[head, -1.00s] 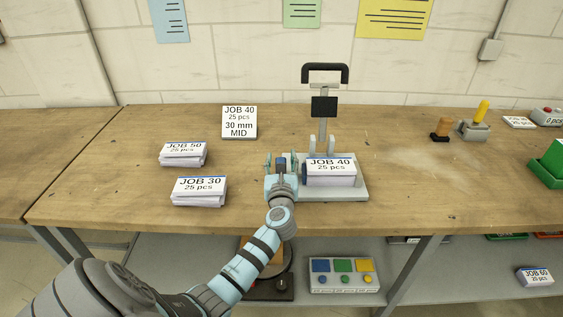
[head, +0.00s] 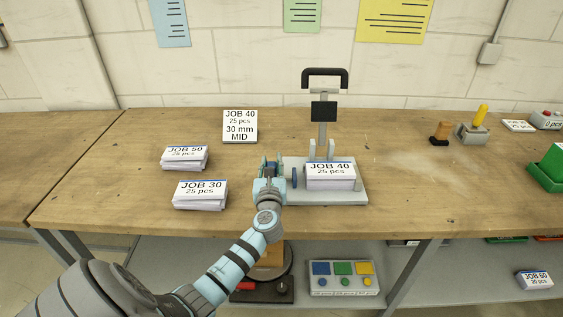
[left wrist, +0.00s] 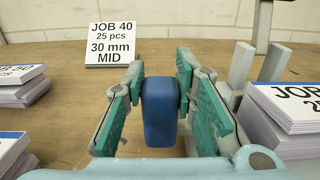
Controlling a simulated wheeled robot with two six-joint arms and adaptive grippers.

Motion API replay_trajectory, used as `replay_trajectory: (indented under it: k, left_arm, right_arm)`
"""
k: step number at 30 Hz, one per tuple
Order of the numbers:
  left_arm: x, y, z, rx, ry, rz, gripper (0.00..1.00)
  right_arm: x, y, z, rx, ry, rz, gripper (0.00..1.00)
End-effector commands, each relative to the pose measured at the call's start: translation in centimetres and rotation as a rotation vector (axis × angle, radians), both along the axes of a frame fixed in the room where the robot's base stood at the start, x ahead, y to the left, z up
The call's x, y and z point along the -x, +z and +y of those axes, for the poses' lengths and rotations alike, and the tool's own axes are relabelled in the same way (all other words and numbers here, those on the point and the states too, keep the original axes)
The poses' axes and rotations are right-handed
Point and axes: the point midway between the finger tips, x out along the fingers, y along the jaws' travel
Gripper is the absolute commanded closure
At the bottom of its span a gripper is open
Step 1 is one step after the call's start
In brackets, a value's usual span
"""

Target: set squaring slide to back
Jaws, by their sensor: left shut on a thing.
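The squaring slide shows in the head view as a dark blue disc (head: 294,177) at the left of the stitcher's grey base (head: 345,196). There is a gap between the disc and the JOB 40 paper stack (head: 331,180) on the base. My left gripper (head: 271,163) is left of the disc. In the left wrist view its teal fingers (left wrist: 160,76) are shut on a blue block (left wrist: 160,112), which looks like the slide's handle. The link between block and disc is hidden. My right gripper is not in view.
The JOB 50 stack (head: 184,158) and JOB 30 stack (head: 200,196) lie to the left. The JOB 40, 30 mm MID card (head: 240,126) stands behind. The stitcher's upright with its black handle (head: 325,75) rises behind the stack. Bare table lies between gripper and stacks.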

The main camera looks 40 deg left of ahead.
Motion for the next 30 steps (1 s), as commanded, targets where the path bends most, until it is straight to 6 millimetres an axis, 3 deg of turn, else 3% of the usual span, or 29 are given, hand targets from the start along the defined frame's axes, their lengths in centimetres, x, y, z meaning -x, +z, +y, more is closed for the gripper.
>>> replay_trajectory:
  k: [4,12,13,17,26,30]
  left_arm:
    - [1.2,0.1,1.5,-0.002,0.002,0.005,1.00]
    - [1.4,-0.1,1.8,-0.002,0.007,0.005,1.00]
    - [1.4,-0.1,1.8,-0.003,0.007,0.006,0.71]
    - [1.3,-0.1,1.6,-0.003,0.004,0.005,0.53]
    - [1.2,0.0,1.3,0.000,-0.002,0.003,0.53]
    - [2.8,-0.1,0.1,0.000,-0.002,0.002,0.53]
  right_arm:
    - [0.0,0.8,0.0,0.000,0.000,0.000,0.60]
    - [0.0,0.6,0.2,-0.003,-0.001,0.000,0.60]
    - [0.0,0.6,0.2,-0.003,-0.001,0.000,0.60]
    - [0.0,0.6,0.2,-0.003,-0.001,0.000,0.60]
    - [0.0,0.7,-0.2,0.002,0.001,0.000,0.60]
    - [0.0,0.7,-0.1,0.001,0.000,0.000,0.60]
